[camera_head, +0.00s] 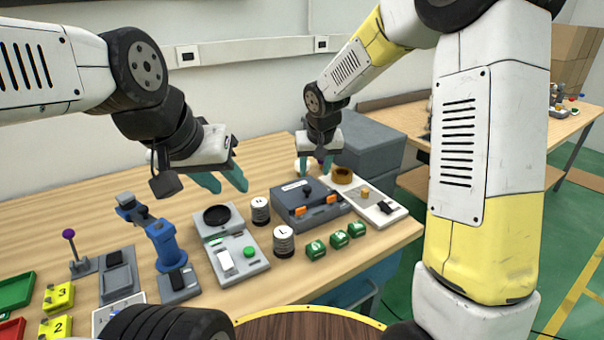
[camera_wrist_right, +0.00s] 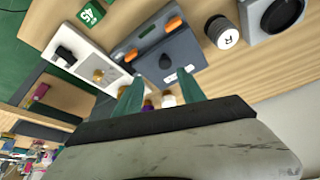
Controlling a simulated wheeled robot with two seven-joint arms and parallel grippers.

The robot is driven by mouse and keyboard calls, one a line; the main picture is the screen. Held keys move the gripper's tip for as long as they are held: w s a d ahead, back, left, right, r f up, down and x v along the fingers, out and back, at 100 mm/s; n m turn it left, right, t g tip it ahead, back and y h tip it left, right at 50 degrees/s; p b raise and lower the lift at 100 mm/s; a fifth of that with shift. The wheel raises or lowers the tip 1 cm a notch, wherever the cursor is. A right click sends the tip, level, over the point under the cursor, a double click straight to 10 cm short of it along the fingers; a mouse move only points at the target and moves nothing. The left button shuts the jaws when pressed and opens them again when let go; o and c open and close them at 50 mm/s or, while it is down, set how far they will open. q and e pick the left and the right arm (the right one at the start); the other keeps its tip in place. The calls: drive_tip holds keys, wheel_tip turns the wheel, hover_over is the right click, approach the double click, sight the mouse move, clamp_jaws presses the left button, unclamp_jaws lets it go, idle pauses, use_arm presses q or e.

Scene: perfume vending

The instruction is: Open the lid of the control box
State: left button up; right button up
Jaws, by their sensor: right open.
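The control box (camera_head: 303,197) is a blue-grey box with two orange latches and a dark knob on its lid, standing on the wooden table. Its lid looks shut. In the right wrist view the control box (camera_wrist_right: 178,62) lies just ahead of the fingertips. My right gripper (camera_head: 315,163) is open, above and behind the box's far edge; its teal fingers also show in the right wrist view (camera_wrist_right: 160,93), with small white and purple items visible between them. My left gripper (camera_head: 222,181) is open and empty, above the table left of the box.
A light panel (camera_head: 383,212) with a brown knob stands right of the box. Left are two labelled cylinders (camera_head: 283,241) and a scale-like device (camera_head: 228,240). Several green cubes (camera_head: 338,239) sit in front. A grey case (camera_head: 368,150) is behind right.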

sight(307, 187)
drive_tip(key=x, duration=0.3)
drive_tip(key=a+x, duration=0.1)
drive_tip(key=x, duration=0.5)
drive_tip(key=shift+w+a+f, duration=0.1)
drive_tip(key=shift+w+a, duration=0.1)
drive_tip(key=shift+w, duration=0.1)
clamp_jaws()
idle(1.1)
